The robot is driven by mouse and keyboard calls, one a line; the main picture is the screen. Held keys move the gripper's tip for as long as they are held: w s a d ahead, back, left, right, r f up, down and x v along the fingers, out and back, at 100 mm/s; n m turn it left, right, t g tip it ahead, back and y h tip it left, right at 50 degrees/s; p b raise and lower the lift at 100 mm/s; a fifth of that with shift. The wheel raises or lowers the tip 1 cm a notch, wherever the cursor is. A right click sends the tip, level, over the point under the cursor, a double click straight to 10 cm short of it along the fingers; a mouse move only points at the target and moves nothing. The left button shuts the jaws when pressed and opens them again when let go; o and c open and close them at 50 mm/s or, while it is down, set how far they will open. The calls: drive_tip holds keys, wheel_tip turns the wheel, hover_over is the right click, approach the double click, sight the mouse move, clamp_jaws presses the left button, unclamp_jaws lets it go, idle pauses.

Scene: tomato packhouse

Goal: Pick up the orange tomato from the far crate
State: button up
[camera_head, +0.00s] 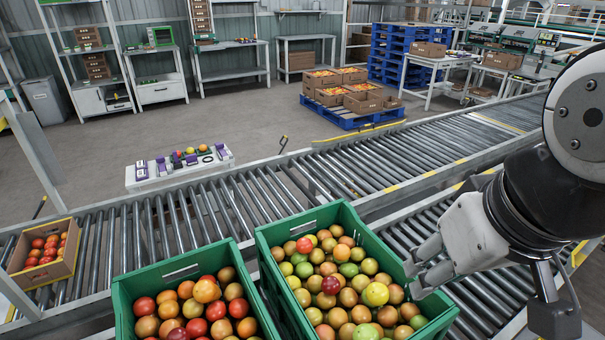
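Two green crates of mixed tomatoes stand side by side at the front. The right crate (291,228) reaches farther back and holds orange, green, yellow-green and dark red tomatoes. Several tomatoes in it look orange, among them one near its back (328,244); I cannot tell which single one is meant. The left crate (122,298) holds red and orange tomatoes and is cut off by the bottom edge. My gripper (415,280) is over the right crate's right rim, fingers pointing left. Its fingers are apart with nothing visible between them, and it touches no tomato that I can see.
Roller conveyors (390,160) run behind and to the right of the crates. A cardboard box of red tomatoes (62,268) sits on the rollers at left. A white tray of small items (160,181) lies beyond. Boxes on a blue pallet (348,120) stand farther back.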

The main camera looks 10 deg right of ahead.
drive_tip(key=shift+o, duration=0.3)
drive_tip(key=o, duration=0.4)
drive_tip(key=shift+w, duration=0.1)
drive_tip(key=shift+o, duration=1.3)
drive_tip(key=shift+w, duration=0.35)
drive_tip(key=m+g+b, duration=0.3)
drive_tip(key=m+g, duration=0.1)
drive_tip(key=m, duration=1.6)
hover_over(343, 247)
wheel_tip(343, 247, down, 22)
drive_tip(key=f, duration=0.8)
drive_tip(key=shift+a+f, duration=0.25)
drive_tip(key=shift+f, duration=0.15)
drive_tip(key=shift+d+f, duration=0.2)
drive_tip(key=shift+f, duration=2.45)
